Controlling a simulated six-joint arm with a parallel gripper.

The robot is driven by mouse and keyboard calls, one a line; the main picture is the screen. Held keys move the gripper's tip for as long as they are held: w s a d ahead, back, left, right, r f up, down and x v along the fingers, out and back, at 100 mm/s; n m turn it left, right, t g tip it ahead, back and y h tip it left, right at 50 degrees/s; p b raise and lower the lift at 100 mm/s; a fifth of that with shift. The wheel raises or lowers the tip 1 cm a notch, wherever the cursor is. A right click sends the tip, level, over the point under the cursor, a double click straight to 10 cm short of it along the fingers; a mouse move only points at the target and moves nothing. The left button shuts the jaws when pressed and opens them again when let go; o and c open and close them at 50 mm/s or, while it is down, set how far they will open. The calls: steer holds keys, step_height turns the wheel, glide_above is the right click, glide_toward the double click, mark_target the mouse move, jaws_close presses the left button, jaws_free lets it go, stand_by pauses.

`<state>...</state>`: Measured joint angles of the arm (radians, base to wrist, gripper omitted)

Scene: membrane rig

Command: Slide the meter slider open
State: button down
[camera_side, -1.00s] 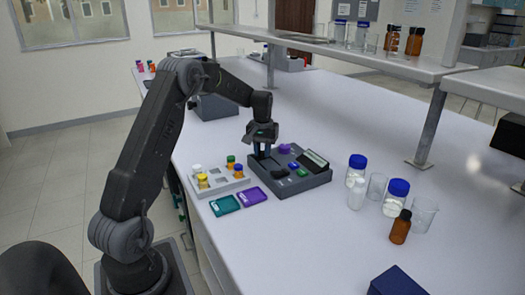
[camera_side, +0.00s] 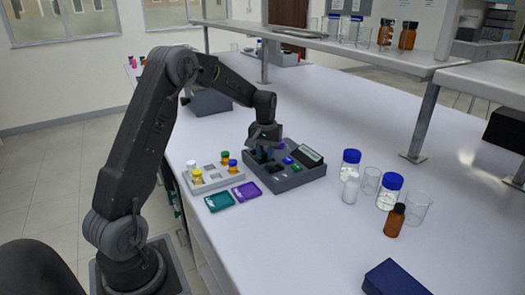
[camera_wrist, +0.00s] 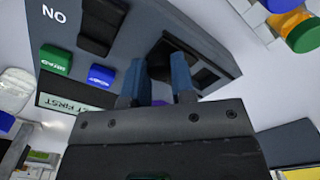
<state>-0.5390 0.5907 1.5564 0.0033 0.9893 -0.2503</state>
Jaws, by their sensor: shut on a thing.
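The meter (camera_side: 312,172) is a grey sloped box on the bench in the side view, with a screen, a green button and a blue button. It also shows in the wrist view (camera_wrist: 120,60). My gripper (camera_side: 264,154) is over the meter's left part, pointing down. Dark recesses show beside the right fingertip.
A rack (camera_side: 207,179) with several coloured-cap vials stands left of the meter. A teal card (camera_side: 219,202) and a purple card (camera_side: 246,191) lie in front. Bottles and beakers (camera_side: 389,193) stand to the right. A shelf runs above the back. The front bench is mostly clear.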

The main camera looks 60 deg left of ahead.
mark_target(266, 155)
steer(key=shift+d, duration=0.25)
steer(key=c, duration=0.9)
jaws_free()
steer(key=shift+c, duration=0.2)
step_height(266, 155, up, 14)
steer(key=shift+f, duration=0.1)
